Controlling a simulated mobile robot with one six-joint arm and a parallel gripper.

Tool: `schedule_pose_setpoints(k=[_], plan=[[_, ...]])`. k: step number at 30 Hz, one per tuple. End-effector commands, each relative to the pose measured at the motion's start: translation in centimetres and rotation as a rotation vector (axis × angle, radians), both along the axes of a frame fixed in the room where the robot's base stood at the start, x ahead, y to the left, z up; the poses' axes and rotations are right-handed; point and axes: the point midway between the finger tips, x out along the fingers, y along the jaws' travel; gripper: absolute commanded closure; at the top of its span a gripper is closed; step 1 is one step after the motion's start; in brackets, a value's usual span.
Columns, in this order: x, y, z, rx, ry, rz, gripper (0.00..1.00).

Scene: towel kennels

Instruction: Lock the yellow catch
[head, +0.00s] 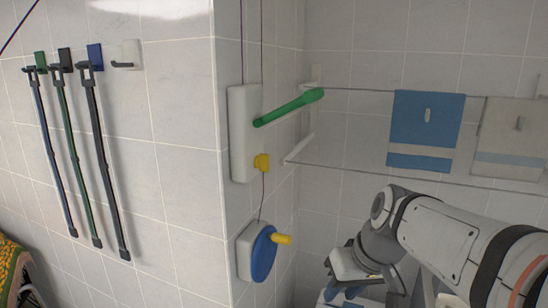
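A small yellow catch (262,162) sits at the lower right edge of a white wall box (242,135). Whether it is locked cannot be told from this view. A green lever (290,107) sticks out from the same box to the right, slightly upward. My gripper (345,289) is low in the picture, below and to the right of the catch and well apart from it. It is partly cut off by the bottom edge, and its opening is not clear.
Below the box, a blue disc (264,254) with a yellow handle is mounted on a white housing. Leashes (96,150) hang on the left wall. The space before the box looks free.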

Motion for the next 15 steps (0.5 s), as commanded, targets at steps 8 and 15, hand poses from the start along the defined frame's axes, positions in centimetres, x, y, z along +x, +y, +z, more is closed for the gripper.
schedule_pose_setpoints(k=[8,15], plan=[[15.8,6.0,11.3,0.322,-0.339,0.489,0.69],[23.1,7.7,17.6,0.445,-0.676,0.749,0.69]])
